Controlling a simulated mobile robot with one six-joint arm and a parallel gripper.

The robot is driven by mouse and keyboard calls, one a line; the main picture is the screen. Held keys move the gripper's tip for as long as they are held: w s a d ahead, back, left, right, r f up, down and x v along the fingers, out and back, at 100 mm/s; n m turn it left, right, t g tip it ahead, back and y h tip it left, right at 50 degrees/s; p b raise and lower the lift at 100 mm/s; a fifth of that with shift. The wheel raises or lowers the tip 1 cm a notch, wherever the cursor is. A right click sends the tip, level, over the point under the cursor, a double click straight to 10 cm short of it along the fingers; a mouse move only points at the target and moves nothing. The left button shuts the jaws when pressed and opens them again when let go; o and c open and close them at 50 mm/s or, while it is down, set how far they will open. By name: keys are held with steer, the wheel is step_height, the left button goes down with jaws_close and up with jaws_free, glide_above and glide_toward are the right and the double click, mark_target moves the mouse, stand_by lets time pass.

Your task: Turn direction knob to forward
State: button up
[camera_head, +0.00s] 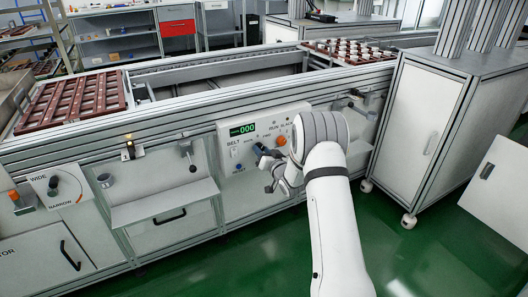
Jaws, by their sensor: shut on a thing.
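The belt control panel (228,140) is on the side of the conveyor, with a green display (243,129) reading 000. The dark direction knob (258,148) is on this panel, below and right of the display. My gripper (264,156) is at the knob, with its fingers shut on it. The fingers and wrist cover most of the knob, so I cannot tell which way it points.
An orange button (281,140) is just right of my gripper, and a blue reset button (238,168) is at lower left. A width knob (53,186) is at far left. A white cabinet (420,115) stands at right. Green floor (400,250) is clear in front.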

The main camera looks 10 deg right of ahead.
steer(key=shift+w+d+r+m, duration=0.1)
steer(key=shift+d+r+m, duration=0.1)
steer(key=shift+m, duration=0.8)
steer(key=o, duration=1)
steer(key=shift+a+f, duration=0.1)
steer(key=p+v, duration=0.2)
steer(key=v, duration=0.6)
